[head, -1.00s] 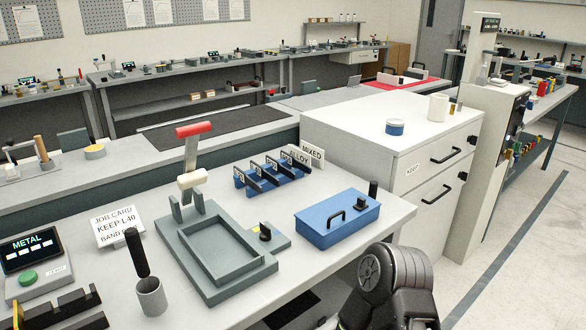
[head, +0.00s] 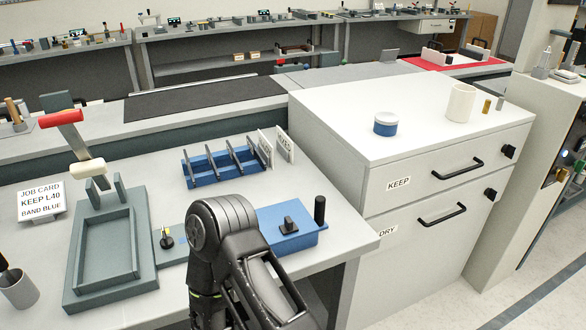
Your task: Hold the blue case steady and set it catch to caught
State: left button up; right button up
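The blue case (head: 297,241) is a flat box near the front right edge of the bench. Its lid looks closed. A dark handle (head: 288,226) is on the lid, and a black upright post (head: 320,210) stands at its right end. I cannot tell which part is the catch or how it is set. One of my dark arms rises from the bottom centre and hides the left part of the case. Its gripper does not show, and I cannot tell whether it touches the case. My other gripper is also out of view.
Left of the case are a grey fixture (head: 70,285) with a red-handled lever (head: 61,118) and a small dark knob (head: 167,240). A blue rack (head: 205,180) stands behind. A white drawer cabinet (head: 375,150) stands right, carrying a blue-and-white tin (head: 386,124) and a white cup (head: 461,103).

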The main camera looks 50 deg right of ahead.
aim_at(289, 226)
jog(key=k+l, duration=0.2)
jog(key=l, duration=0.25)
jog(key=k+l, duration=0.15)
jog(key=l, duration=0.25)
jog(key=k+l+u, duration=0.1)
jog(key=l, duration=0.35)
jog(key=k+l, duration=0.3)
jog(key=k+l+u, duration=0.1)
jog(key=l, duration=0.45)
jog(key=k+l, duration=0.3)
jog(key=l, duration=0.1)
